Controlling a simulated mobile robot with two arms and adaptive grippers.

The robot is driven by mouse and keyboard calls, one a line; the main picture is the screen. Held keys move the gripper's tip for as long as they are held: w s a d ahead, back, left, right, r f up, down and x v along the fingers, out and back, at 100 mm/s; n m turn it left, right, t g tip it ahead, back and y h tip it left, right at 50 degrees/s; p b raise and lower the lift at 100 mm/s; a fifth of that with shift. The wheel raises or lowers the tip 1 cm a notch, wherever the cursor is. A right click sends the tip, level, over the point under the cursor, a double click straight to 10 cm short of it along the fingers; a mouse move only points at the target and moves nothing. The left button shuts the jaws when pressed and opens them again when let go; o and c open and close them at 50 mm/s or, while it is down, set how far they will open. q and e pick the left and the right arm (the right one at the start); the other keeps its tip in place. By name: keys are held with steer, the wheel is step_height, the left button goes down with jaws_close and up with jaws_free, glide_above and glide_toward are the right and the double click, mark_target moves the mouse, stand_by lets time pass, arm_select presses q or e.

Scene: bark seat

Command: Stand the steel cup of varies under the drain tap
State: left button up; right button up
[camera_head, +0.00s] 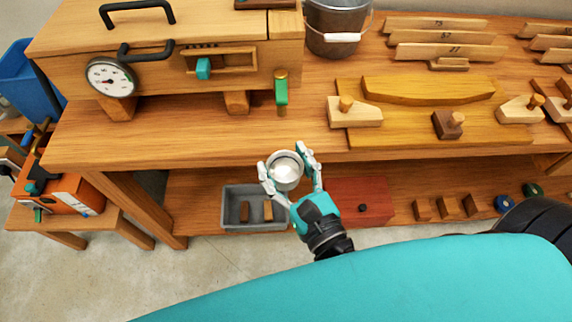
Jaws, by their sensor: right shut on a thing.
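The steel cup (285,172) is a small round silver cup, seen from above with its open top facing up. My right gripper (285,163) is shut on it, one finger on each side, in front of the bench's front edge. The drain tap (281,91), with a green handle and a brass top, is on the lower front right of the wooden steam box (150,62). The cup is in front of the tap and apart from it, not under it. My left gripper is not in view.
The bench top (205,130) is clear below the tap. A metal bucket (336,28) stands right of the box. A wooden bending form (430,92) with blocks lies to the right. A grey tray (237,222) is on the lower shelf.

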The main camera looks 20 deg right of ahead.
mark_target(289, 163)
steer(key=w+f, duration=0.1)
steer(key=w, duration=0.1)
steer(key=w+d+f, duration=0.1)
steer(key=w+f, duration=0.1)
steer(key=shift+w, duration=0.15)
steer(key=w+p, duration=0.1)
steer(key=w, duration=0.1)
steer(key=w+d, duration=0.1)
steer(key=w+p, duration=0.1)
steer(key=w, duration=0.1)
steer(key=shift+w+d+p, duration=0.3)
steer(key=shift+d+p, duration=0.05)
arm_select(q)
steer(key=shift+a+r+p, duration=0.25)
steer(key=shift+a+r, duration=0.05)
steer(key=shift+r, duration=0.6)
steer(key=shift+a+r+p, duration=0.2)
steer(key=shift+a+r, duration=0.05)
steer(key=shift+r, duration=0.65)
arm_select(e)
steer(key=shift+w+d+f, duration=0.1)
steer(key=shift+w+d, duration=0.1)
steer(key=shift+w, duration=0.55)
steer(key=shift+w+d+f, duration=0.1)
steer(key=shift+w+d, duration=0.1)
steer(key=shift+w, duration=0.5)
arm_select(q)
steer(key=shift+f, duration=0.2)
arm_select(e)
steer(key=shift+f, duration=0.25)
